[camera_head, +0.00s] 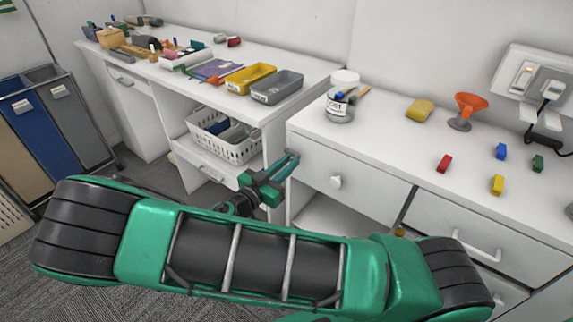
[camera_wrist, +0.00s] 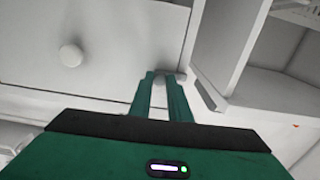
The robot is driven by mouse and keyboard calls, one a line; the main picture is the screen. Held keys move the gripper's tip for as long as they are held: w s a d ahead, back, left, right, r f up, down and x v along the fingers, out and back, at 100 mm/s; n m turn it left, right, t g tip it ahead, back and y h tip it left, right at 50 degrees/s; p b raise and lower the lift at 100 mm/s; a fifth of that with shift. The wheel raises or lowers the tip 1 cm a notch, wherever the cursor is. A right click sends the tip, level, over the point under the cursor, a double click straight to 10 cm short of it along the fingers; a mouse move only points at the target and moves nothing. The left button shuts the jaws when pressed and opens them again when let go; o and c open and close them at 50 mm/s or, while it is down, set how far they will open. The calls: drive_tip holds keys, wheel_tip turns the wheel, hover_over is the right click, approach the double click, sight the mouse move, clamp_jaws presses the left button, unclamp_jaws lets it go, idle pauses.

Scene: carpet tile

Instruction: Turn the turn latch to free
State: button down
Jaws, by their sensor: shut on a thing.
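My gripper (camera_head: 289,160) is at the left end of the white drawer front (camera_head: 345,178) in the head view. In the wrist view its two green fingers (camera_wrist: 160,78) reach to the drawer's edge, close together. Between them shows a small pale grey piece, which looks like the turn latch (camera_wrist: 160,88); the fingers are shut on it. Most of the latch is hidden by the fingers, so I cannot tell its angle. The drawer has a round white knob (camera_head: 336,182), also seen in the wrist view (camera_wrist: 70,55). The drawer looks closed.
A glass jar (camera_head: 340,108), a yellow sponge (camera_head: 419,111), an orange funnel (camera_head: 467,108) and several small coloured blocks stand on the counter above. A white basket (camera_head: 228,148) sits on the shelf to the left. My arm hides much of the floor.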

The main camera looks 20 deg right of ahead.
drive_tip(key=shift+r, duration=0.1)
drive_tip(key=n, duration=0.2)
drive_tip(key=r+n, duration=0.1)
drive_tip(key=n, duration=0.2)
drive_tip(key=shift+w+a+r+n, duration=0.25)
drive_tip(key=shift+w+r+n, duration=0.15)
drive_tip(key=n, duration=0.3)
drive_tip(key=w+r+n, duration=0.1)
drive_tip(key=shift+a, duration=0.35)
drive_tip(key=shift+w+a+r+n, duration=0.1)
drive_tip(key=shift+w+a+n, duration=0.15)
drive_tip(key=shift+n, duration=1.1)
drive_tip(key=shift+w+a+r+n, duration=0.1)
drive_tip(key=shift+w+a+n, duration=0.2)
drive_tip(key=shift+n, duration=1)
drive_tip(key=shift+w+a+r+n, duration=0.1)
drive_tip(key=shift+w+n, duration=0.25)
drive_tip(key=shift+n, duration=1)
drive_tip(key=c, duration=1.7)
unclamp_jaws()
drive_tip(key=shift+w+f, duration=0.1)
drive_tip(key=shift+o, duration=0.2)
